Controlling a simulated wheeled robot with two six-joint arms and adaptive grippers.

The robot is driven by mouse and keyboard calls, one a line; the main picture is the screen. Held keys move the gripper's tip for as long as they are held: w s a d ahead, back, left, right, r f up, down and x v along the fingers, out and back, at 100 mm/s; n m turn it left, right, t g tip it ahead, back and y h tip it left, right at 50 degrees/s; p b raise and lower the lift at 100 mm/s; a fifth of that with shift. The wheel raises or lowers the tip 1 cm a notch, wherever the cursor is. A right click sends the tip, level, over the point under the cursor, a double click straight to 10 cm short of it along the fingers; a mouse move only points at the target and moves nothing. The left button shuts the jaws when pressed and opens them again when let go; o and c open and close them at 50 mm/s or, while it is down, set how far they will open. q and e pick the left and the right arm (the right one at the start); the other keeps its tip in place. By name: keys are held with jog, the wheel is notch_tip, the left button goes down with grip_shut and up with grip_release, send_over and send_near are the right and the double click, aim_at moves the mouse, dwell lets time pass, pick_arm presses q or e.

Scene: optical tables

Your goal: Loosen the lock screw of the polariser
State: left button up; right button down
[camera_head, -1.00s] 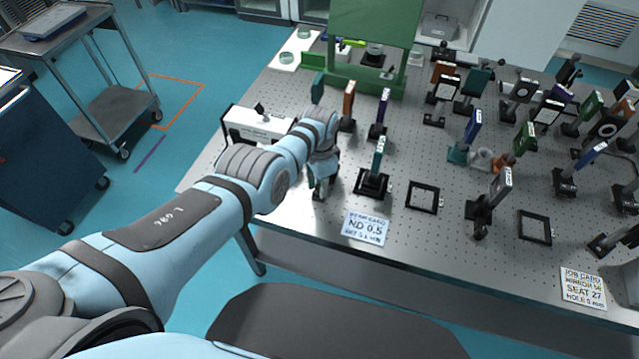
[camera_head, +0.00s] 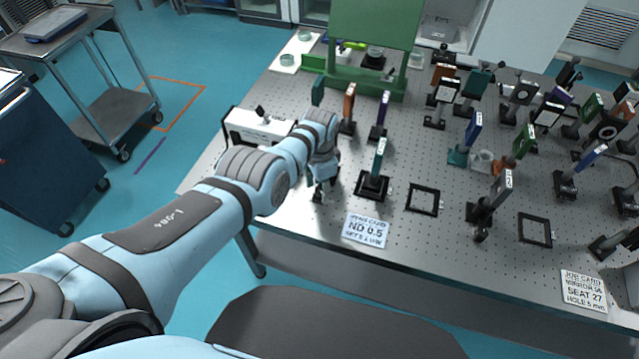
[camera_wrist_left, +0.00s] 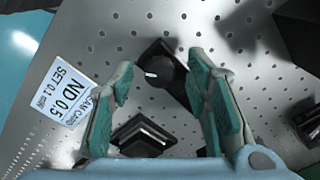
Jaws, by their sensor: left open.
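In the left wrist view, a round black knob (camera_wrist_left: 158,73) with a white mark shows on a black block. It looks like the lock screw, though I cannot read any label naming the polariser. My left gripper (camera_wrist_left: 162,88) has its two green-padded fingers apart, one on each side of the knob, with visible gaps. In the head view, my left gripper (camera_head: 321,182) is low over the table's near left part and largely hides the mount under it. My right gripper is not in view.
A card reading ND 0.5 (camera_head: 367,229) lies just right of the gripper. A teal-plated mount (camera_head: 378,160) stands close by on the right, with an empty black frame (camera_head: 422,198) beyond. A white instrument (camera_head: 256,126) is behind the wrist. Many mounts crowd the right side.

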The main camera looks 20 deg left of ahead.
aim_at(320, 190)
pick_arm(q)
jog(key=shift+w+r, duration=0.1)
jog(key=shift+r, duration=0.35)
notch_tip(320, 190, up, 11)
